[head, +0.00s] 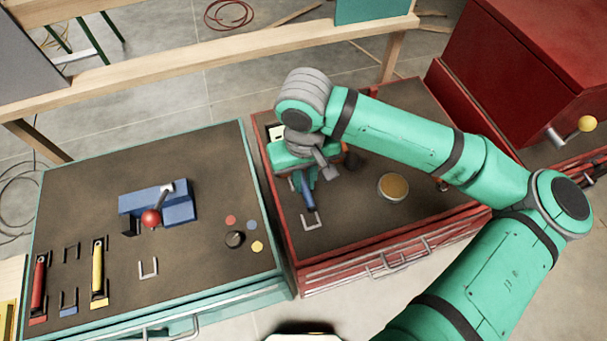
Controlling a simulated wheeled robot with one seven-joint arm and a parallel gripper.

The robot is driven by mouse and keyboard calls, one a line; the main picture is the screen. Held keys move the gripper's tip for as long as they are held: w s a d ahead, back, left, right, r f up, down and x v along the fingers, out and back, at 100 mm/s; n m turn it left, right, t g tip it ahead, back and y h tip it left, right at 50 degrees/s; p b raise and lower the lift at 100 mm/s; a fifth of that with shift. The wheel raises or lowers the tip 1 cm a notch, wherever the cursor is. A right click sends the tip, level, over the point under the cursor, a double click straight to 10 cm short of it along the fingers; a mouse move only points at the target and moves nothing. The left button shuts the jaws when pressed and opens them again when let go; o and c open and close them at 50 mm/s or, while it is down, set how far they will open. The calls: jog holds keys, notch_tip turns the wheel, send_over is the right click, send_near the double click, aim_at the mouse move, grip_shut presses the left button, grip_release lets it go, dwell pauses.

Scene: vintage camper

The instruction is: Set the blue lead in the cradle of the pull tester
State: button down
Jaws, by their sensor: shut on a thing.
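The blue lead (308,197) is on the red cabinet's top, a slim blue bar below my gripper (304,180). My gripper is shut on its upper end; the fingers are partly hidden by my wrist. The lead's lower end is close to a pale U-shaped bracket (312,222); I cannot tell whether it touches the bracket or the top. What looks like the pull tester (178,207) is a blue block with a red ball lever on the teal cabinet to the left. I cannot make out its cradle clearly.
Another U bracket (148,268), small discs (257,246) and a round tin (393,187) lie around. A gap separates the cabinets.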

jog(key=shift+s, duration=0.1)
jog(key=shift+s+d+f, duration=0.1)
jog(key=shift+f, duration=2.75)
jog(key=shift+f, duration=0.7)
jog(key=c, duration=1.6)
grip_release()
jog(key=shift+c, duration=0.2)
jog(key=shift+r, duration=0.1)
